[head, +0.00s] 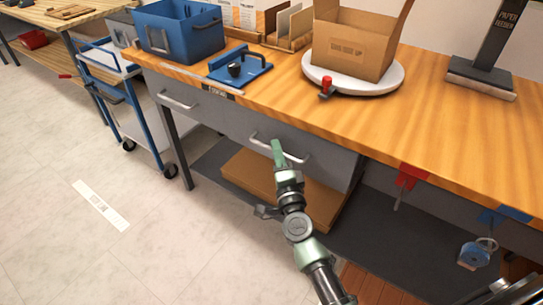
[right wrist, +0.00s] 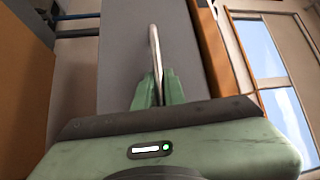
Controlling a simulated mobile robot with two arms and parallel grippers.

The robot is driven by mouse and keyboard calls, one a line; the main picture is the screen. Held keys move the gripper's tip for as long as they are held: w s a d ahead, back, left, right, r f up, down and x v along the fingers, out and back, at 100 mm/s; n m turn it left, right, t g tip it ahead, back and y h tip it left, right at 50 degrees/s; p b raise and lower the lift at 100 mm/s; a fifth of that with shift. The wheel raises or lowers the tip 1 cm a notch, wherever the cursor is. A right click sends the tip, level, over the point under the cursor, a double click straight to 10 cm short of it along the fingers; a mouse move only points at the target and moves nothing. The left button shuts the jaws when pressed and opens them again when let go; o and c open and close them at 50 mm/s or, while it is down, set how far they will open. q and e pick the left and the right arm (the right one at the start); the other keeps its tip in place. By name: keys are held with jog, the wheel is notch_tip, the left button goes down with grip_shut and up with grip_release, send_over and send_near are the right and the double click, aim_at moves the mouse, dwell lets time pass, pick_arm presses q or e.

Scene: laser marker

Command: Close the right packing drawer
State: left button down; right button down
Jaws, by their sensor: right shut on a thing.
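The right packing drawer (head: 325,154) is a grey front under the wooden bench top, with a silver bar handle (head: 301,158). In the right wrist view the green fingers (right wrist: 158,88) are closed around the handle bar (right wrist: 154,48), with the grey drawer front (right wrist: 125,55) behind. I cannot tell exactly how far out the drawer stands. My left gripper is not in view.
The left drawer has its own handle (head: 178,100). Below lies a cardboard stack (head: 250,173) on the dark lower shelf (head: 385,235). On the bench top (head: 440,120) stand an open carton (head: 350,48) on a white turntable (head: 382,83) and a blue bin (head: 190,38). The floor at left is mostly clear.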

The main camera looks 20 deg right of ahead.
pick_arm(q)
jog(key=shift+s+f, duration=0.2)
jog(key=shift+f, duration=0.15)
pick_arm(e)
jog(key=shift+w+d, duration=0.3)
jog(key=shift+d, duration=0.15)
jog(key=c, duration=1.8)
grip_release()
jog(key=shift+d, duration=0.1)
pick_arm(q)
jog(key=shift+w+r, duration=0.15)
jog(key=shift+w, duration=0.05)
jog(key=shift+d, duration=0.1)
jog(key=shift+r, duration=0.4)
pick_arm(e)
jog(key=s, duration=0.5)
jog(key=s+a+f, duration=0.1)
jog(key=s, duration=0.1)
jog(key=shift+s, duration=0.35)
